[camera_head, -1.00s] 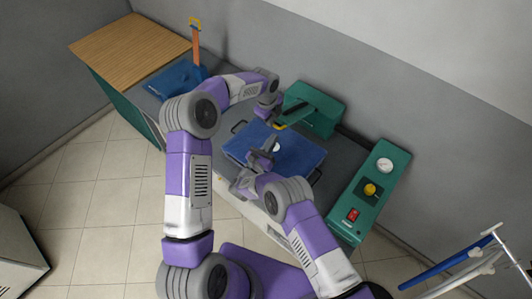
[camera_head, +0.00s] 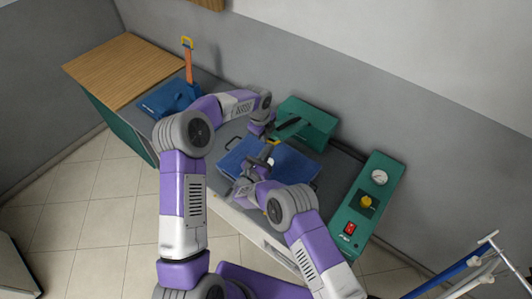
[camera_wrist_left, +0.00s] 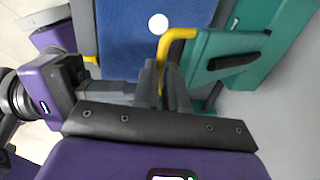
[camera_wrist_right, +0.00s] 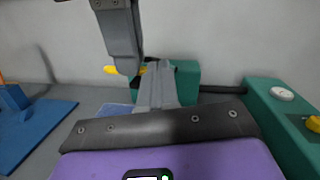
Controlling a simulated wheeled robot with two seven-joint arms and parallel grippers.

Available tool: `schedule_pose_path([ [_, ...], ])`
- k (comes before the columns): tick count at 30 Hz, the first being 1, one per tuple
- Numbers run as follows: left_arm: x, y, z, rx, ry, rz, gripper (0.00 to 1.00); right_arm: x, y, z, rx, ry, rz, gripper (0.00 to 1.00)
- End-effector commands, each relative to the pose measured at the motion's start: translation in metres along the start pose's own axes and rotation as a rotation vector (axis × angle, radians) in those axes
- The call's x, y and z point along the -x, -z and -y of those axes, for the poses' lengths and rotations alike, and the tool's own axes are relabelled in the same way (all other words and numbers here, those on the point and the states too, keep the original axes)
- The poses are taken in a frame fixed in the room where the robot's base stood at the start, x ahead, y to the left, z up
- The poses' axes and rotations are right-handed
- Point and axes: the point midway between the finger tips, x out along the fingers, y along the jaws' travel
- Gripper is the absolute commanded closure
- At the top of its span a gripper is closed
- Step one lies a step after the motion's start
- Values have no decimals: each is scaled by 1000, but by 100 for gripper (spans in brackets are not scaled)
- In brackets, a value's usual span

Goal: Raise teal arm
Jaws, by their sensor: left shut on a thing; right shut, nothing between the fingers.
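The teal arm (camera_head: 308,121) of the press shows at the back of the table in the head view, with a dark slot in its side. It also shows in the left wrist view (camera_wrist_left: 250,50). A yellow handle (camera_wrist_left: 176,36) is at its near end. My left gripper (camera_wrist_left: 165,88) is shut on this handle; the fingers partly hide the grip. The blue pad (camera_head: 300,166) lies below, with a white round spot (camera_wrist_left: 158,23) showing over it. My right gripper (camera_wrist_right: 157,75) is shut and empty above the pad, close to the left gripper.
A teal control box (camera_head: 365,205) with a gauge, yellow knob and red switch stands at the right. A blue item (camera_head: 168,98) and an orange upright strap (camera_head: 189,66) are at the left, beside a wooden-topped counter (camera_head: 118,65). A hanger rack (camera_head: 480,265) stands front right.

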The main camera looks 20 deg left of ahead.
Motion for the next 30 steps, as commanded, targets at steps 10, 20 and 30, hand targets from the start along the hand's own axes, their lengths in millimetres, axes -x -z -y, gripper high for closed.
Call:
schedule_pose_path([
  [10, 2, 6, 13, -10, 45, -5, 61, -1, 1, 0, 0, 2, 0, 100],
  [20, 2, 2, 9, -4, 39, -1, 61, -1, 1, 0, 1, 2, 0, 100],
  [30, 6, 2, 9, -3, 37, 0, 61, -1, 1, 1, 1, 3, 0, 100],
])
